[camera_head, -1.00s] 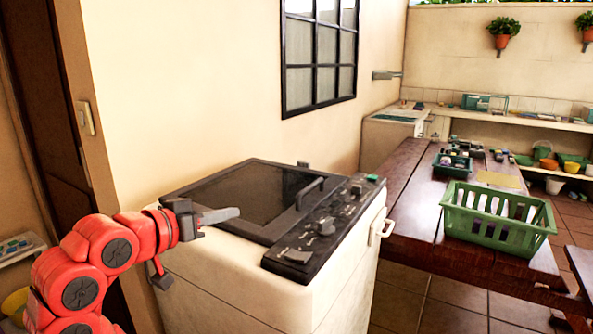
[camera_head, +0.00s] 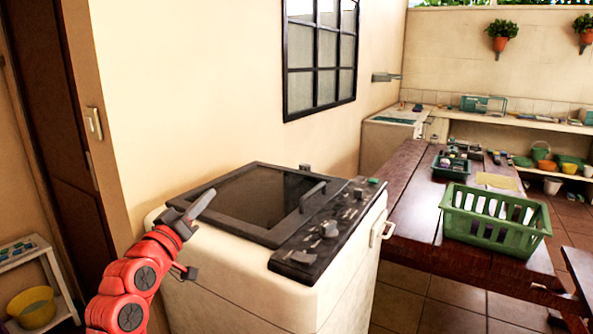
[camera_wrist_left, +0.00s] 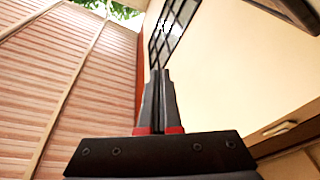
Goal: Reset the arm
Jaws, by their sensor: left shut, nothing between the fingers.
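My left arm is red and comes in from the lower left in the head view. Its gripper (camera_head: 199,206) is shut and empty, pointing up and to the right, at the left edge of the white washing machine (camera_head: 235,275). In the left wrist view the two grey fingers (camera_wrist_left: 158,75) lie together with nothing between them. They point up toward the wall and window. My right gripper is not in view.
A wooden table (camera_head: 408,222) with a green basket (camera_head: 492,236) stands to the right of the machine. A shelf with a yellow bucket (camera_head: 32,307) stands at the lower left.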

